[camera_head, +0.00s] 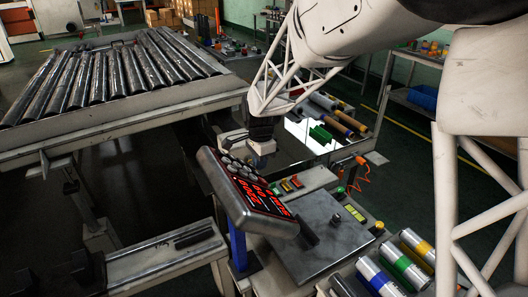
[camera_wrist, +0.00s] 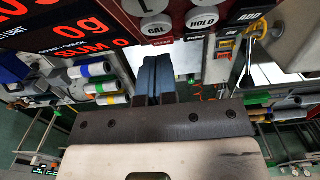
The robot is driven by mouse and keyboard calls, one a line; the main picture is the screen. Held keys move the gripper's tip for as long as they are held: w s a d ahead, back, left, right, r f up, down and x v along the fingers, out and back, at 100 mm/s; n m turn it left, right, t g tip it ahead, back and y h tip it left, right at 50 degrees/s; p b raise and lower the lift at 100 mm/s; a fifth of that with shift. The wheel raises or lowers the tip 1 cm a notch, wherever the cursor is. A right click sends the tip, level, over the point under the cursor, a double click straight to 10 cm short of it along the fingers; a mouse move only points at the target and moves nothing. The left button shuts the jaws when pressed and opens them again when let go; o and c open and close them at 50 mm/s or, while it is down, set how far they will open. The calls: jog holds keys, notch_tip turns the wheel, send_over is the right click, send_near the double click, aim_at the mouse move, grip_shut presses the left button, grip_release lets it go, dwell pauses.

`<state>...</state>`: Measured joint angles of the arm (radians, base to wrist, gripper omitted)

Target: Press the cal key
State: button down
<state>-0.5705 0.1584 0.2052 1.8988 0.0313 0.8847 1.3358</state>
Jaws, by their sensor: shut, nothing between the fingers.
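The cal key (camera_wrist: 157,30) is a round white button marked CAL on the dark red key panel at the top of the wrist view. The hold key (camera_wrist: 203,21) is to its right and a key marked L (camera_wrist: 152,5) is above it. My gripper (camera_wrist: 156,58) is shut and empty. Its blue fingertips point at the panel just below the cal key; I cannot tell whether they touch it. In the head view my gripper (camera_head: 262,148) is at the upper right edge of the tilted display unit (camera_head: 250,200), whose single keys are too small to read.
A flat metal plate (camera_head: 318,238) lies right of the display unit. Coloured rolls (camera_head: 395,262) lie at the lower right. A roller conveyor (camera_head: 105,78) fills the upper left. The red digit display (camera_wrist: 75,35) is left of the keys in the wrist view.

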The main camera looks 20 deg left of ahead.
aim_at(253, 177)
jog(key=shift+s+a+f, duration=0.45)
jog(key=shift+f, duration=0.3)
jog(key=shift+s+a+f, duration=0.35)
jog(key=shift+s+f, duration=0.05)
jog(key=shift+f, duration=0.15)
jog(key=shift+s+f, duration=0.15)
jog(key=shift+f, duration=0.3)
jog(key=shift+w+d+r, duration=0.2)
jog(key=shift+d+r, duration=0.05)
jog(key=shift+r, duration=0.1)
jog(key=w+r, duration=0.1)
jog(key=d+r, duration=0.1)
jog(key=r, duration=0.1)
jog(key=shift+w+d, duration=0.1)
jog(key=shift+w, duration=0.25)
notch_tip(253, 177, up, 10)
jog(key=shift+w+r, duration=0.2)
jog(key=shift+r, duration=0.05)
